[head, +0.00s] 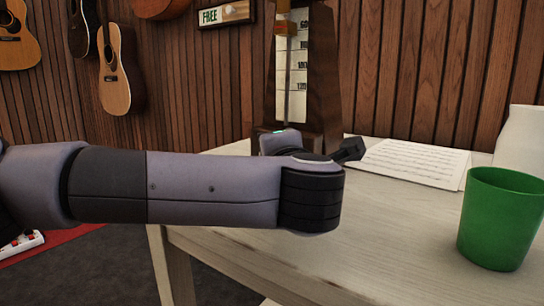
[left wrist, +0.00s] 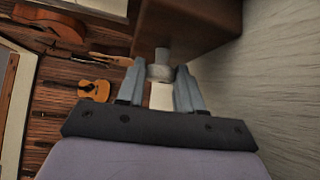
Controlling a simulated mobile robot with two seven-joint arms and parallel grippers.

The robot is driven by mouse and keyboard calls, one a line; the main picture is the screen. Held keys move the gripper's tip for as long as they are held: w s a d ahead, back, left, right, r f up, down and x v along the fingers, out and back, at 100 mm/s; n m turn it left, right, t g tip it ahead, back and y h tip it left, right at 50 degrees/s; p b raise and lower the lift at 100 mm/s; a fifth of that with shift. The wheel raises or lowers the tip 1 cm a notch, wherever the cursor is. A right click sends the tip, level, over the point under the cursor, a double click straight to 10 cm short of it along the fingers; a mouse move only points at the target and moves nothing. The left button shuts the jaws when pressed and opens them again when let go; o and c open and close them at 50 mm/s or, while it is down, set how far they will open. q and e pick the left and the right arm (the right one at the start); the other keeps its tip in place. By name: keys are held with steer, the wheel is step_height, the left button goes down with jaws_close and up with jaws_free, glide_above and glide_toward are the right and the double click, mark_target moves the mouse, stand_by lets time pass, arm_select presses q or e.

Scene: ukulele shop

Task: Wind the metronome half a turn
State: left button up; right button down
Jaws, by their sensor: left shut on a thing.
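The metronome (head: 323,75) is a tall dark-brown wooden case on the table, with a pale numbered scale (head: 292,75) and a brass-coloured weight (head: 286,22) near the top of the picture. Its lower part is partly hidden by my left arm. In the left wrist view the brown case (left wrist: 195,22) is at the top, and a grey winding key (left wrist: 161,55) sticks out of it. My left gripper (left wrist: 160,76) has its two fingers on either side of the key's pale end, shut on it. My right gripper is not in view.
A green cup (head: 500,218) stands at the right on the pale wooden table (head: 400,240), before a white object (head: 520,145). Sheet music (head: 415,160) lies behind. Guitars (head: 115,80) hang on the panelled wall. The table's middle front is clear.

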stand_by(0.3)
arm_select(q)
steer(key=o, duration=1)
steer(key=shift+s, duration=0.1)
steer(key=shift+s+d+r+p, duration=0.1)
steer(key=shift+s+d+p, duration=0.1)
steer(key=shift+s, duration=0.95)
steer(key=shift+s+d+r+p, duration=0.1)
steer(key=shift+s+d+p, duration=0.05)
steer(key=shift+s, duration=1)
steer(key=shift+s+d+r+p, duration=0.1)
steer(key=shift+s+d+p, duration=0.1)
steer(key=shift+s, duration=0.95)
